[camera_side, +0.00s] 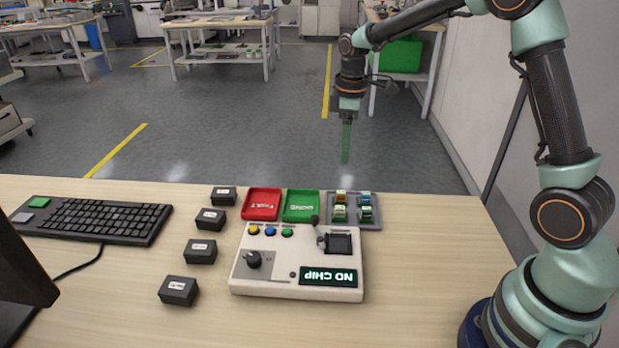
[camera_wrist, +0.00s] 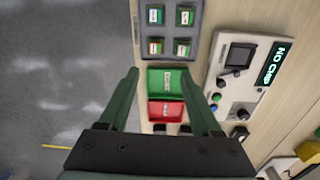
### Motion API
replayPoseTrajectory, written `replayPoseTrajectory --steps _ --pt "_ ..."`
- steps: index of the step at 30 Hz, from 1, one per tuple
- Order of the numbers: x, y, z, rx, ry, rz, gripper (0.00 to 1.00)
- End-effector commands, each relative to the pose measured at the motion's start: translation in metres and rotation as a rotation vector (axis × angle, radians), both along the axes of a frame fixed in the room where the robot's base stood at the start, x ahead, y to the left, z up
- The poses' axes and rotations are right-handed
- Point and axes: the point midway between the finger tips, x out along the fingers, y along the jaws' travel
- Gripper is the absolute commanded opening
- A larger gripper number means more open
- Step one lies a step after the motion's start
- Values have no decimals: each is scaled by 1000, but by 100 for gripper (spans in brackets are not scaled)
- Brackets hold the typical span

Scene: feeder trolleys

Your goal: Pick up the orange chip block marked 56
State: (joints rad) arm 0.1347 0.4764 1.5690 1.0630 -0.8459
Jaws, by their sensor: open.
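A grey tray (camera_side: 371,226) holds several small chip blocks, at the back right of the table things. The block at its far left shows orange (camera_side: 341,197); it appears to be the lower left block in the wrist view (camera_wrist: 154,46). The numbers on the blocks are too small to read. The other blocks show green and blue tones, one of them at the near right (camera_side: 366,214). My gripper (camera_side: 346,158) points down, high above and beyond the tray, empty. In the wrist view its two green fingers (camera_wrist: 161,74) are spread apart, with the tray ahead of the tips.
A red tray (camera_side: 262,216) and a green tray (camera_side: 301,218) stand left of the grey tray. A white tester (camera_side: 275,270) with a lever and a "NO CHIP" display lies in front. Several black boxes (camera_side: 200,251) and a keyboard (camera_side: 95,220) are left. The table's right side is clear.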

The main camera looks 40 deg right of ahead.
Motion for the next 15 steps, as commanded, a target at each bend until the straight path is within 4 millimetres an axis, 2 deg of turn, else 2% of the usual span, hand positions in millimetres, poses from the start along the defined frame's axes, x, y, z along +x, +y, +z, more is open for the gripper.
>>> replayPoseTrajectory --steps 1,8,15 --pt "3 -2 -9 2 15 18 65" --pt "8 -6 -28 4 36 52 65" --pt "7 -6 -68 5 37 51 65"
